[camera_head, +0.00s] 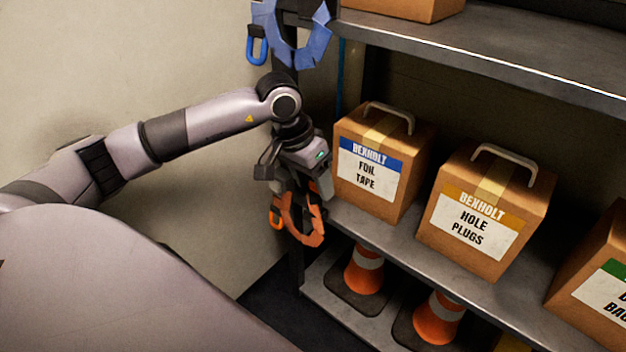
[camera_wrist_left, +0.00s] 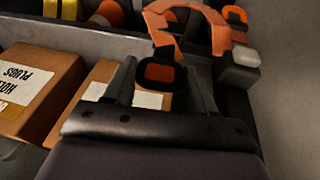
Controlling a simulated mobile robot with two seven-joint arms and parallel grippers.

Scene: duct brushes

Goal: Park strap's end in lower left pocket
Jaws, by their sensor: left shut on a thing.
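My left gripper (camera_head: 308,200) points down beside the shelf's left post, just above an orange curved holder (camera_head: 302,222) with a small orange loop. In the left wrist view its two fingers (camera_wrist_left: 160,78) stand on either side of a dark, rounded tab with an orange-red middle (camera_wrist_left: 159,73), and they are shut on it. This looks like the strap's end. The orange holder (camera_wrist_left: 190,22) lies just beyond the fingertips there. A blue curved holder (camera_head: 300,40) with a blue loop is higher on the post. I cannot clearly make out a pocket opening. My right gripper is not in view.
Cardboard boxes marked foil tape (camera_head: 372,170) and hole plugs (camera_head: 475,220) stand on the middle shelf, right of the gripper. Traffic cones (camera_head: 363,272) stand on the lower shelf. The upper shelf edge (camera_head: 480,52) overhangs. The wall (camera_head: 130,60) is bare at left.

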